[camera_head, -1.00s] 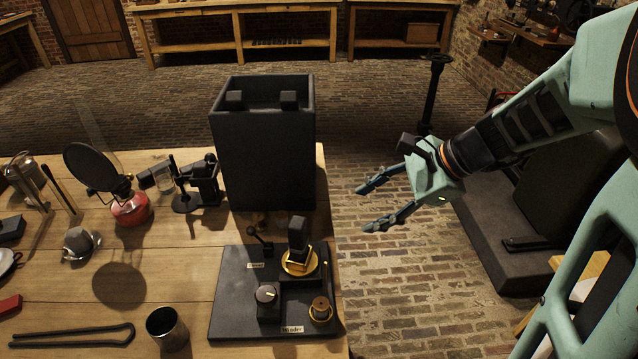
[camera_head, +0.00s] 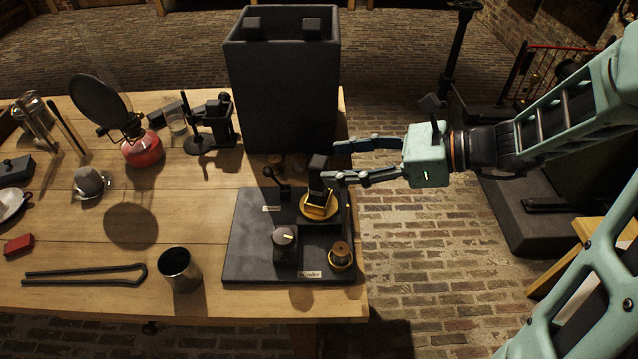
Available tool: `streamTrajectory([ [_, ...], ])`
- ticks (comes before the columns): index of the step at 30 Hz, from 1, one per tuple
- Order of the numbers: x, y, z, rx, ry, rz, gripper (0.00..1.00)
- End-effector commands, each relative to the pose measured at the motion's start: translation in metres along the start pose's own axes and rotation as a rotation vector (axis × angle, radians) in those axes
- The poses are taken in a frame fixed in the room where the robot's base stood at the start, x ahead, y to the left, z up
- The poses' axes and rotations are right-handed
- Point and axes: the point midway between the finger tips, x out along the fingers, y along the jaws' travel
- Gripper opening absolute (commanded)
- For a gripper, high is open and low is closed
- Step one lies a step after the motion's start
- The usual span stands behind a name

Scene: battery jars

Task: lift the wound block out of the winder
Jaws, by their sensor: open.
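The winder (camera_head: 250,252) is a dark flat base with a label, a knob and a small spool, at the right edge of the wooden table. The wound block (camera_head: 317,172) is a dark upright block standing on a gold round seat (camera_head: 319,207) on the winder. My gripper (camera_head: 328,162) is open, its two fingers pointing left. The fingertips are just right of the block's top, one farther back and one nearer in the picture. Whether they touch the block cannot be told. Nothing is held.
A tall dark open box (camera_head: 283,95) stands right behind the winder. A small lever (camera_head: 279,185) rises left of the block. A metal cup (camera_head: 180,270), tongs (camera_head: 85,274) and a red burner (camera_head: 141,150) are on the table to the left.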

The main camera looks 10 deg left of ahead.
Motion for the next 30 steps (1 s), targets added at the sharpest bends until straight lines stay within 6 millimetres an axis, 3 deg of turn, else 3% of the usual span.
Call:
streamTrajectory([
  [9,0.044,0.003,0.002,-0.001,0.000,0.003,0.49],
  [18,0.048,0.003,0.003,-0.001,0.001,0.001,0.49],
  [30,0.048,0.002,0.003,-0.001,0.001,0.001,0.05],
])
